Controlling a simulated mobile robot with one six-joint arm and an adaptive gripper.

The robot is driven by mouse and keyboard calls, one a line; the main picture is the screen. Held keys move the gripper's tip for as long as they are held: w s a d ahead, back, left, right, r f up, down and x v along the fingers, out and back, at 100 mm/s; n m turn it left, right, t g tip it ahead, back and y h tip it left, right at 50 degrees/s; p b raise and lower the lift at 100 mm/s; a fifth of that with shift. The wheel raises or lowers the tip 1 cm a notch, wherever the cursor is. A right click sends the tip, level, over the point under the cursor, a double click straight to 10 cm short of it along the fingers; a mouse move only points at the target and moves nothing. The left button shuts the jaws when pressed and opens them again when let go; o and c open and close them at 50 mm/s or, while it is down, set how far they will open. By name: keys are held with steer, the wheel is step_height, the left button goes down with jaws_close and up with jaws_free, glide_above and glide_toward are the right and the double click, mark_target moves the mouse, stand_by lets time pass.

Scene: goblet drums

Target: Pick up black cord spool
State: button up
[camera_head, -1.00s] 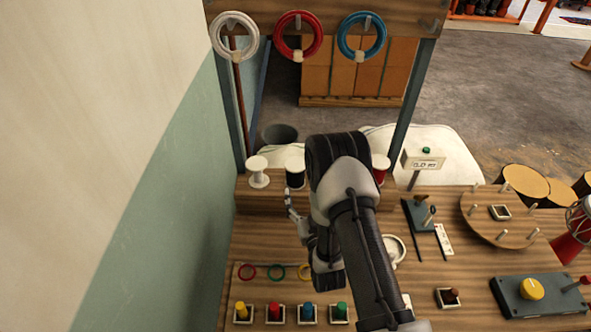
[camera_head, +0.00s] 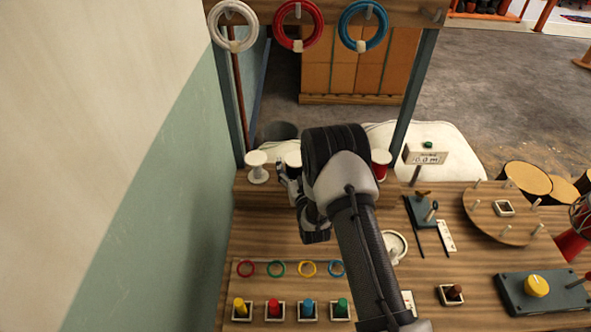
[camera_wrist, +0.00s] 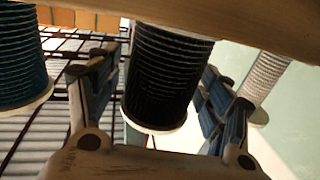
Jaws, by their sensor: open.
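The black cord spool (camera_wrist: 160,75) has ribbed dark cord and a pale rim. In the wrist view it stands between the two spread fingers of my gripper (camera_wrist: 158,85), which is open. A gap shows beside the spool near the right finger; I cannot tell whether the left finger touches it. In the head view, only the pale top of the black spool (camera_head: 293,158) shows clearly, with my gripper (camera_head: 283,175) in front of its body.
A white spool (camera_head: 257,167) stands left of the black one, and a red spool (camera_head: 381,164) farther right. A blue spool (camera_wrist: 22,60) is close by in the wrist view. The shelf (camera_head: 250,190) bears the spools. Coloured pegs line the table front.

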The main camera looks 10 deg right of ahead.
steer(key=shift+c, duration=0.3)
steer(key=c, duration=1)
steer(key=shift+r, duration=0.15)
